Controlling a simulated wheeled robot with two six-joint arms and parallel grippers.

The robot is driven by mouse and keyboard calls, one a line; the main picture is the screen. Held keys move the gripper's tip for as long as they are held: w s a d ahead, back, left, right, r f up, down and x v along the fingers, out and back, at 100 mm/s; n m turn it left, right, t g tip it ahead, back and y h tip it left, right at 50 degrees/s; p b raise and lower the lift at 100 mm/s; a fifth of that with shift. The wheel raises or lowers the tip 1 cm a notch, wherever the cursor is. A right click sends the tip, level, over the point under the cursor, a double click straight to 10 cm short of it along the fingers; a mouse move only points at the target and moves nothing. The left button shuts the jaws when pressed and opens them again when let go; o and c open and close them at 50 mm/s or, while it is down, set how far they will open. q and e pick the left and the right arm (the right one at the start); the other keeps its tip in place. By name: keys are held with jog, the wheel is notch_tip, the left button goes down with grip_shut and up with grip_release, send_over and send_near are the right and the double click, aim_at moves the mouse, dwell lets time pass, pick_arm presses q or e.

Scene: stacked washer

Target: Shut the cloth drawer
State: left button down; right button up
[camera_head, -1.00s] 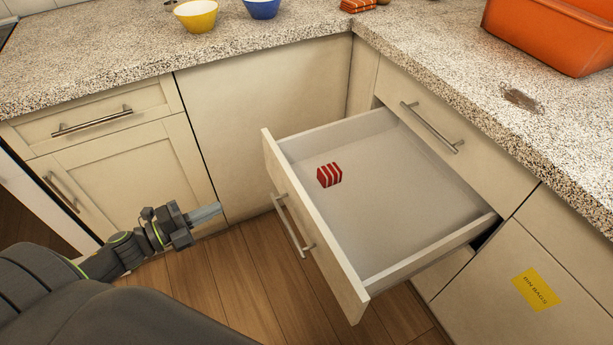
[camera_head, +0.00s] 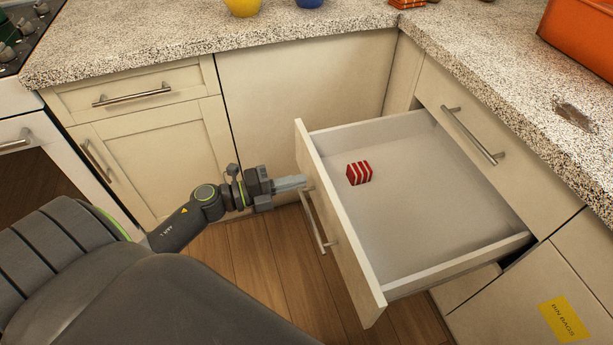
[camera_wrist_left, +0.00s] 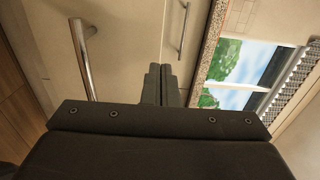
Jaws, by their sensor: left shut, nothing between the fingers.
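The cloth drawer (camera_head: 430,225) is pulled well out of the right-hand cabinet run. Its cream front panel (camera_head: 335,215) faces left and carries a metal bar handle (camera_head: 318,222). A folded red-and-white striped cloth (camera_head: 359,173) lies inside, towards the front panel. My left gripper (camera_head: 303,183) is shut and empty, its fingertips at the drawer front near the upper end of the handle; I cannot tell whether they touch. In the left wrist view the shut fingers (camera_wrist_left: 160,72) point at the cream panel, with the handle (camera_wrist_left: 84,62) to their left. My right gripper is not in view.
Speckled worktops (camera_head: 200,38) run above the cabinets, with a yellow bowl (camera_head: 243,6), a blue bowl (camera_head: 309,2) and an orange container (camera_head: 580,35) on them. A yellow "BIN BAGS" label (camera_head: 564,320) is on the lower right cabinet. The wooden floor (camera_head: 262,270) left of the drawer is clear.

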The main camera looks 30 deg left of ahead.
aim_at(320, 175)
pick_arm(q)
jog(key=shift+x, duration=1.5)
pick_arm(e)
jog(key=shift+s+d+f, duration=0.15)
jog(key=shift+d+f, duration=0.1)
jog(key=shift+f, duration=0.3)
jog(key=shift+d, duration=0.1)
pick_arm(q)
jog(key=shift+d, duration=0.1)
